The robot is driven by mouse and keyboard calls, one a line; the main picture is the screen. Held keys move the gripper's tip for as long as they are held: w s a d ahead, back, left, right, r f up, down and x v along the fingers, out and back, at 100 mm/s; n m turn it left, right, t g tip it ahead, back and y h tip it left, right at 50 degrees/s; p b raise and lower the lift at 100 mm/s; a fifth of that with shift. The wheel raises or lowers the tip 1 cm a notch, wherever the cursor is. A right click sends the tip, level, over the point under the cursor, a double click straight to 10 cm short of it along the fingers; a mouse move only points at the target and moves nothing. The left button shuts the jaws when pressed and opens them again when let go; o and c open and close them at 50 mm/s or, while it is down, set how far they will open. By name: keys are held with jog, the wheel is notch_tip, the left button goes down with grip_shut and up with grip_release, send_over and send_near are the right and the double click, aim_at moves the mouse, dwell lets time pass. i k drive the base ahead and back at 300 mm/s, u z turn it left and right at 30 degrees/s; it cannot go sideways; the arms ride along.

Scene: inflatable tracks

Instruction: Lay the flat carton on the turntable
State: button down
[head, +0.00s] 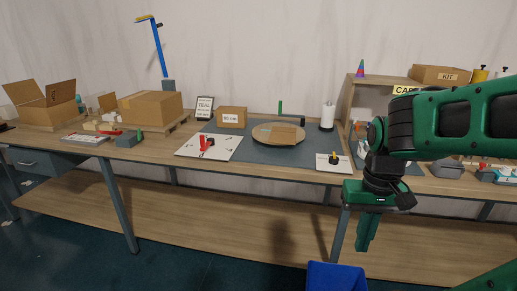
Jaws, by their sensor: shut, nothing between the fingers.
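The round wooden turntable (259,136) stands on the grey mat near the middle of the bench. A flat brown piece that looks like the flat carton (285,133) lies on top of it, towards its right side. Its exact edges are hard to make out at this size. My green gripper (366,249) points down in front of the bench edge, right of the turntable and well below it. Its fingers are together and hold nothing.
The grey mat (237,155) also bears a white board with a red clamp (207,142) and a small card with a black knob (334,159). A paper roll (327,116) stands behind right. A blue bin (336,278) is below my gripper. Boxes (150,107) stand left.

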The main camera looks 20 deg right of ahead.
aim_at(279, 135)
jog(key=u, duration=1.55)
jog(key=i, duration=1.95)
jog(key=z, duration=2.85)
jog(key=i, duration=0.6)
jog(key=z, duration=0.05)
